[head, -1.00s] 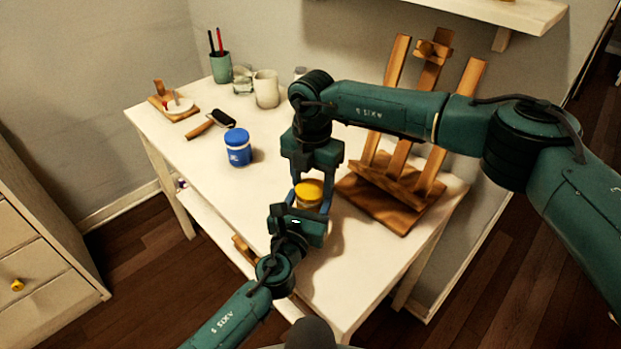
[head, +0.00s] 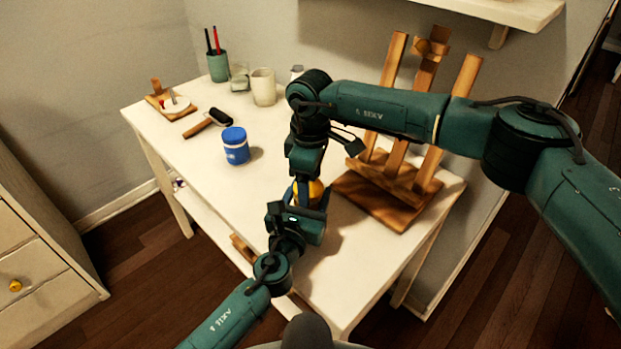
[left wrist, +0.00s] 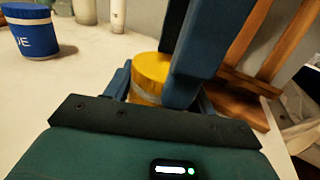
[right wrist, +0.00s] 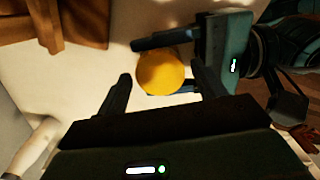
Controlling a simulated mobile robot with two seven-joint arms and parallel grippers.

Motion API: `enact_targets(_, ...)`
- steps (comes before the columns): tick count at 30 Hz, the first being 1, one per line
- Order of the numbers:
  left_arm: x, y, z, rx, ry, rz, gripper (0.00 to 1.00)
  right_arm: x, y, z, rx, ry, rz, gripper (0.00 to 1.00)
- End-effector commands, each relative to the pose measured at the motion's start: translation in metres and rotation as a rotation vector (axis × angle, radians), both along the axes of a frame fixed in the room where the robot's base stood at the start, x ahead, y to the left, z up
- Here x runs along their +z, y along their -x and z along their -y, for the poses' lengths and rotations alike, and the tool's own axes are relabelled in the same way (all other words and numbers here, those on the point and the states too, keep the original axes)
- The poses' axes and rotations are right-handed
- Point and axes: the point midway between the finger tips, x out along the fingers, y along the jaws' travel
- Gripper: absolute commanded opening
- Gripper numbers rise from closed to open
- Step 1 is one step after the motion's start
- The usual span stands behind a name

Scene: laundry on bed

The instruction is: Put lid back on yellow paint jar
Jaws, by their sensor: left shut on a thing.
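The yellow paint jar (left wrist: 143,98) stands upright at the table's near right side, between the fingers of my left gripper (head: 311,203), which is shut on it. The yellow lid (right wrist: 160,73) sits on top of the jar; it also shows in the head view (head: 317,187) and the left wrist view (left wrist: 151,70). I cannot tell how tightly it sits. My right gripper (right wrist: 161,70) points down from above, its open fingers on either side of the lid with small gaps. In the head view the right gripper and arm partly hide the jar.
A blue paint jar (head: 236,150) stands left of the grippers. A wooden easel (head: 385,200) stands close on the right. A roller (head: 208,122), a mug (head: 264,88) and a brush cup (head: 217,66) are further back. The table's left front (head: 215,185) is clear.

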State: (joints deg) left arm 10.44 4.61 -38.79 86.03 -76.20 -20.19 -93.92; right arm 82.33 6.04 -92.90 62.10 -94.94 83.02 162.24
Motion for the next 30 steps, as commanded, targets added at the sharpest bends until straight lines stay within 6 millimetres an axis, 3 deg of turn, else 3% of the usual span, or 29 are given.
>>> enact_targets(4, -0.001, 0.0, -0.001, 0.001, -0.002, -0.002, 0.0, -0.001, 0.0, 0.0, 0.0, 0.0, 0.001, 0.8)
enact_targets(14, -0.001, 0.0, 0.0, 0.0, -0.002, -0.002, 0.0, 0.009, -0.001, 0.0, 0.001, 0.0, 0.002, 0.8)
enact_targets(24, -0.001, 0.0, 0.0, 0.0, -0.002, -0.002, 0.0, 0.077, -0.001, 0.001, 0.001, -0.001, 0.005, 0.8)
enact_targets(30, -0.001, 0.0, 0.0, 0.0, -0.002, -0.002, 0.0, 0.109, -0.001, 0.001, 0.0, 0.0, 0.003, 0.8)
